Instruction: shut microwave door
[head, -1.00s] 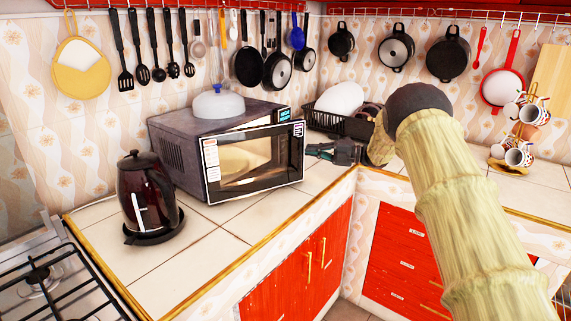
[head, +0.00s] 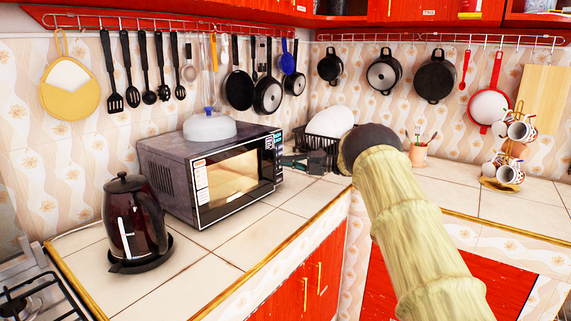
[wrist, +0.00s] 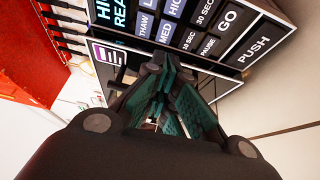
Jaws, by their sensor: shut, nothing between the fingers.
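The microwave (head: 165,170) stands on the counter against the back wall. Its door (head: 225,188), a dark-framed window with a white label, lies flush or nearly flush with the front; I cannot tell whether a small gap is left. In the wrist view, the control panel (wrist: 190,30) with its PUSH button fills the top, and a purple-and-white label (wrist: 107,54) shows beside the fingertips. My gripper (head: 287,161) is shut and empty, at the door's right edge by the panel. Its fingers also show in the wrist view (wrist: 160,68). Contact with the door is unclear.
A dish rack with a white plate (head: 330,121) is behind my arm. The counter in front of the microwave (head: 240,238) is clear.

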